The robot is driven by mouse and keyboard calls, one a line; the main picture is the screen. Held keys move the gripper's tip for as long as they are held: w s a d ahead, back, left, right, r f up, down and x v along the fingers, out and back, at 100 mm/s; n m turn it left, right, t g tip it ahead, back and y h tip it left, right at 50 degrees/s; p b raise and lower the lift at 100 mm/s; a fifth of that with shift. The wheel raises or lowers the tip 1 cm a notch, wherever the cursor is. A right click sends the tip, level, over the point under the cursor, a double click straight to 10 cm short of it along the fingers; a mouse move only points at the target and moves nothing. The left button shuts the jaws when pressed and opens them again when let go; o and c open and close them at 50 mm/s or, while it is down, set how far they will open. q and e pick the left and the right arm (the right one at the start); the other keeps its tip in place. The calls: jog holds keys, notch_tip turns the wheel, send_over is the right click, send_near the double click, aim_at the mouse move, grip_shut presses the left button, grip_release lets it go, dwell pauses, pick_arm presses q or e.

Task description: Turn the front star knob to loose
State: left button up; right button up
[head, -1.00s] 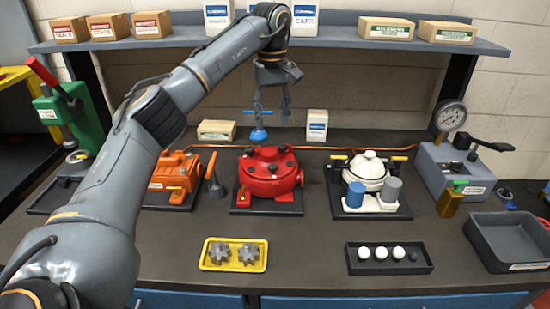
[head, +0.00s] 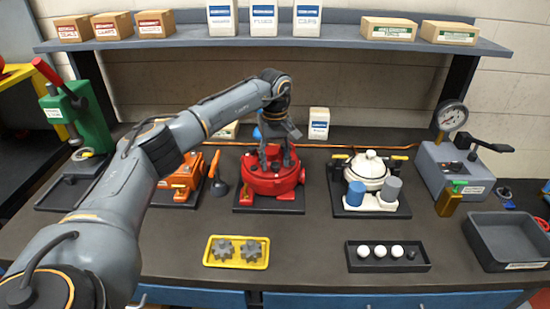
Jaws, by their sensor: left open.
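The red motor (head: 258,186) sits on a dark base plate in the middle of the bench, with small dark knobs on its round top. My left gripper (head: 277,166) points down over the top of this motor, its two fingers open and apart. The front star knob is at or between the fingertips and mostly hidden by them; I cannot tell whether the fingers touch it. My right gripper is not in view.
An orange motor (head: 184,178) stands to the left and a white one (head: 368,168) to the right. A blue item shows partly behind my gripper. In front are a yellow tray (head: 210,258) with gears and a black tray (head: 429,266) with white balls. A shelf (head: 340,43) runs above.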

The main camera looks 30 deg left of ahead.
pick_arm(q)
grip_shut()
